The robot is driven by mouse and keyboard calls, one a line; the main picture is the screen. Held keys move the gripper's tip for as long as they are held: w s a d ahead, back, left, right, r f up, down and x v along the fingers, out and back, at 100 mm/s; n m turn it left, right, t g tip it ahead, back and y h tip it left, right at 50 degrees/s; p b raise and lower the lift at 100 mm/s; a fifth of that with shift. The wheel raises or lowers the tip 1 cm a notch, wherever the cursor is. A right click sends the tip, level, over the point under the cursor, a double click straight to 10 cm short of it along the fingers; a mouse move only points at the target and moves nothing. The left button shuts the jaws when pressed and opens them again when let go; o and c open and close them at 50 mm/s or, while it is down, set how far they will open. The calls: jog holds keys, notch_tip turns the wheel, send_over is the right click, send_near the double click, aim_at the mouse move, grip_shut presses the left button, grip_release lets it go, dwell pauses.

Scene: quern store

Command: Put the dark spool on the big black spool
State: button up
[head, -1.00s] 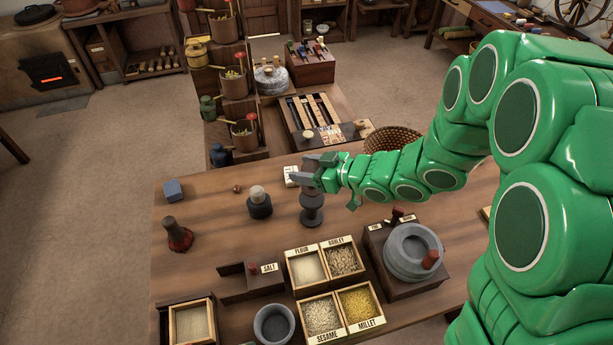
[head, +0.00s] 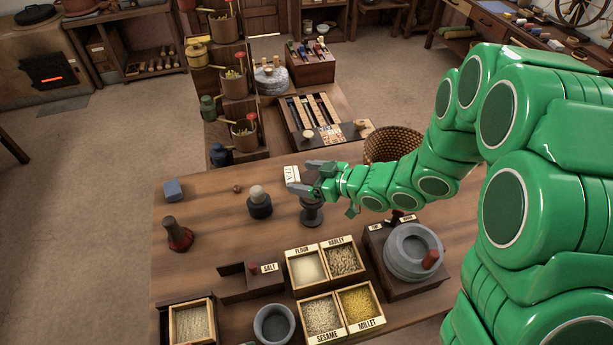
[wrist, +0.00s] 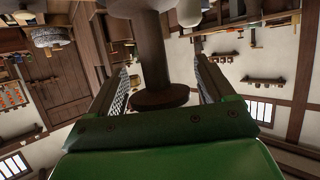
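A dark grey spool (head: 312,216) stands upright on the table under my gripper. In the head view the fingers hide its upper part, so I cannot tell if it is one piece or two. In the wrist view a dark stem with a round flange (wrist: 158,98) stands between the fingers, gaps showing on both sides. My gripper (head: 298,177) is open around it, fingers pointing left; it also shows in the wrist view (wrist: 162,65). Left of it stands a black spool (head: 260,208) with a pale top. I cannot tell surely which is the big black spool.
A dark piece with a red base (head: 179,240) and a blue block (head: 173,190) stand further left. Grain boxes (head: 321,318), a grey bowl (head: 274,326) and a grey hand mill (head: 411,254) fill the front. A white-labelled block (head: 291,172) lies just behind my gripper.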

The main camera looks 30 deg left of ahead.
jog(key=shift+r, duration=0.15)
jog(key=v, duration=1.2)
dwell(0.3)
dwell(0.4)
